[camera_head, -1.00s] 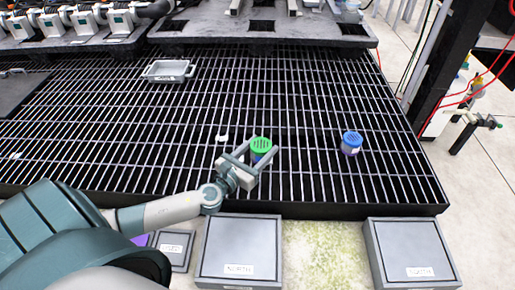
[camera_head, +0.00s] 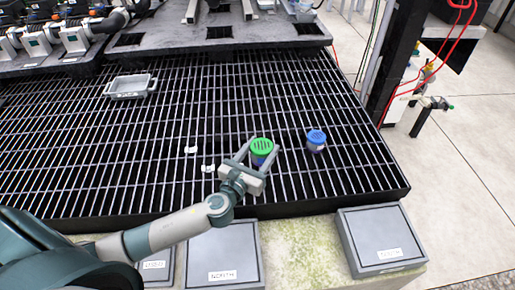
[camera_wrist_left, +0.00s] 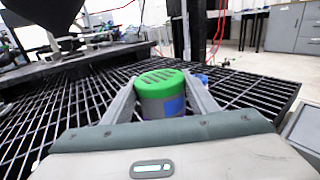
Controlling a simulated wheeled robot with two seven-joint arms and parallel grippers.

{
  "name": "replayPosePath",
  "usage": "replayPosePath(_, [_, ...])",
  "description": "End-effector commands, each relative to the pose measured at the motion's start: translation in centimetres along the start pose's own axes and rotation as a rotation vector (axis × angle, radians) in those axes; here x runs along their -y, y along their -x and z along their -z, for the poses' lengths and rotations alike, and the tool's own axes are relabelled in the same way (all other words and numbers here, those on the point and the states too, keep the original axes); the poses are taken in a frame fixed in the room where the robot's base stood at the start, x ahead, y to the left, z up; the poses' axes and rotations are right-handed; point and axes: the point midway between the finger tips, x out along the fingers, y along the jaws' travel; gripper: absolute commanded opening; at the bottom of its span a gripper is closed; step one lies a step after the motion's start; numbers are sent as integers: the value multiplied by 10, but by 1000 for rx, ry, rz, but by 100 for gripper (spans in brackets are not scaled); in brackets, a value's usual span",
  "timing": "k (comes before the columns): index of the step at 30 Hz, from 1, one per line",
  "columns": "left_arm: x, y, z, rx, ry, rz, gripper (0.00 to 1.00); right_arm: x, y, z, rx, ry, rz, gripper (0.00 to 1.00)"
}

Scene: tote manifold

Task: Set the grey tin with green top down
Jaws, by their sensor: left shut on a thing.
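The grey tin with green top (camera_head: 261,147) is upright between the fingers of my left gripper (camera_head: 258,158), over the black grating. In the left wrist view the tin (camera_wrist_left: 160,92) shows its slotted green lid and a blue patch on its grey side. The left gripper (camera_wrist_left: 162,100) is shut on it, one finger on each side. Whether the tin's base touches the grating is hidden. My right gripper is in neither view.
A blue-topped tin (camera_head: 316,140) stands on the grating (camera_head: 225,90), right of the held tin. A grey tray (camera_head: 130,86) sits at the back left. Small white pieces (camera_head: 190,150) lie left of the gripper. Grey boxes (camera_head: 381,240) line the front edge.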

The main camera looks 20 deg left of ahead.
Motion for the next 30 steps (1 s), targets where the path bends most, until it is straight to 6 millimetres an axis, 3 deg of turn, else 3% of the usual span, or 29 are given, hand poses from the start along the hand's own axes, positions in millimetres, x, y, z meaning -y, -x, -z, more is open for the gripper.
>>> replayPosePath(17, [2, 3, -5, 1, 0, 0, 25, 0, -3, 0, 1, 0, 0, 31])
replayPosePath(23, [10, 14, -25, 5, -1, 1, 25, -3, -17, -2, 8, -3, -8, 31])
replayPosePath(30, [26, 41, -65, 10, -3, 2, 25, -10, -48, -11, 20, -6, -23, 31])
